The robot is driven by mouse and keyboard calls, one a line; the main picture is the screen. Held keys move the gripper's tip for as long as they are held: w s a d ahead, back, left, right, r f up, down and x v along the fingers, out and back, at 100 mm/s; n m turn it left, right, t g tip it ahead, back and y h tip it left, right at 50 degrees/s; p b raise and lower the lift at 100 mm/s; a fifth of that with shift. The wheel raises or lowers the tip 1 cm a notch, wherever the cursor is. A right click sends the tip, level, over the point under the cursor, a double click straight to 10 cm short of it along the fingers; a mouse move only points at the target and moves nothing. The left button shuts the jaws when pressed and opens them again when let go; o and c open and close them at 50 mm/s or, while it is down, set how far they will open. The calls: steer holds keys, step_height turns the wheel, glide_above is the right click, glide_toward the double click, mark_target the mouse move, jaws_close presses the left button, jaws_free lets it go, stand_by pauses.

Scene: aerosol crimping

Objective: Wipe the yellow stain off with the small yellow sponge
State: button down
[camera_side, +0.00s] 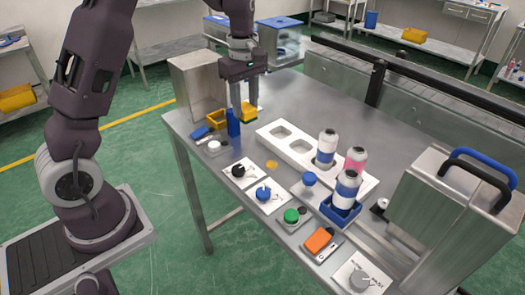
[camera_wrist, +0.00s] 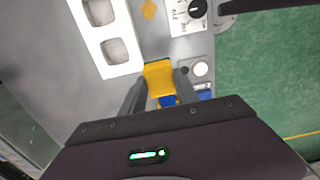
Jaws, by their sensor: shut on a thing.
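The small yellow sponge (camera_side: 250,112) is between the fingers of my gripper (camera_side: 243,107), held above the metal table. In the wrist view the sponge (camera_wrist: 159,73) fills the space between both fingers of the gripper (camera_wrist: 160,84). The yellow stain (camera_side: 271,164) is a small flat patch on the table, left of the white tray's near end. It also shows at the top of the wrist view (camera_wrist: 149,9). The sponge is apart from the stain, farther back on the table.
A white tray (camera_side: 298,147) carries bottles on the right. Plates with a black knob (camera_side: 238,171) and a blue knob (camera_side: 263,193) lie near the stain. Bare table surrounds the stain.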

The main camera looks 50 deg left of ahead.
steer(key=shift+d, duration=0.1)
steer(key=d+f, duration=0.1)
steer(key=d, duration=0.7)
steer(key=shift+a+f, duration=0.1)
steer(key=shift+f, duration=3)
steer(key=shift+f, duration=1)
